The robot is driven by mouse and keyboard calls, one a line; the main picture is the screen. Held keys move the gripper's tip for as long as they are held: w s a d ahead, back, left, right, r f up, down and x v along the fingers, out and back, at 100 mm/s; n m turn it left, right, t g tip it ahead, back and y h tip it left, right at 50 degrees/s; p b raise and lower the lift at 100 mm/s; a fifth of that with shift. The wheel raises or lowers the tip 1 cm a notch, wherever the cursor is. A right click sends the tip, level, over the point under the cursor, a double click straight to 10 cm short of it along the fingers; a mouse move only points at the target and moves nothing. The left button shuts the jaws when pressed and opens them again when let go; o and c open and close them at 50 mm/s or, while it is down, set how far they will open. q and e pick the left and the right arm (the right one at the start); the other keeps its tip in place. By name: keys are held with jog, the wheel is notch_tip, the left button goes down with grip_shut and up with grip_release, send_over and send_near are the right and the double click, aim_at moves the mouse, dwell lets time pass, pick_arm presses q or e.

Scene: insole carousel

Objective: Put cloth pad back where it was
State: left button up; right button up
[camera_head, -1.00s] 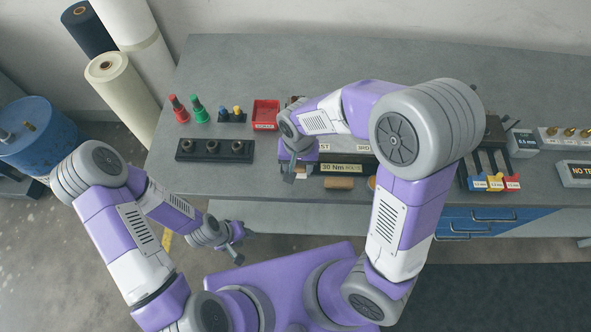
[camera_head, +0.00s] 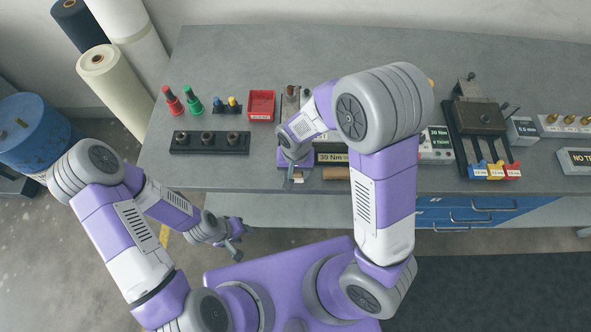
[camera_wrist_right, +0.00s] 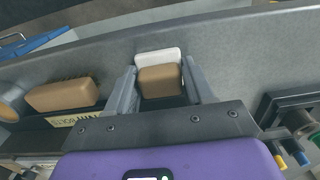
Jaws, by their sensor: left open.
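A small tan block-like piece with a white part behind it (camera_wrist_right: 160,80), which looks like the cloth pad, sits between the fingertips of my right gripper (camera_wrist_right: 160,66). Both fingers meet its sides. In the head view my right gripper (camera_head: 296,177) points down at the front edge of the bench, with a small pale bit of the pad showing at its tips. The arm hides much of the space behind it. My left gripper (camera_head: 239,244) is open and empty, low in front of the bench.
A brown block (camera_head: 336,173) lies just right of my right gripper and shows in the wrist view (camera_wrist_right: 62,95). A black three-hole rack (camera_head: 210,142), a red tray (camera_head: 261,105) and a dark clamp fixture (camera_head: 480,118) stand on the bench.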

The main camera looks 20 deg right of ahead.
jog(key=o, duration=0.4)
jog(key=shift+o, duration=0.2)
jog(key=shift+r+p, duration=0.35)
jog(key=shift+r, duration=0.2)
notch_tip(320, 180, up, 11)
jog(key=p, duration=0.2)
jog(key=shift+r, duration=0.15)
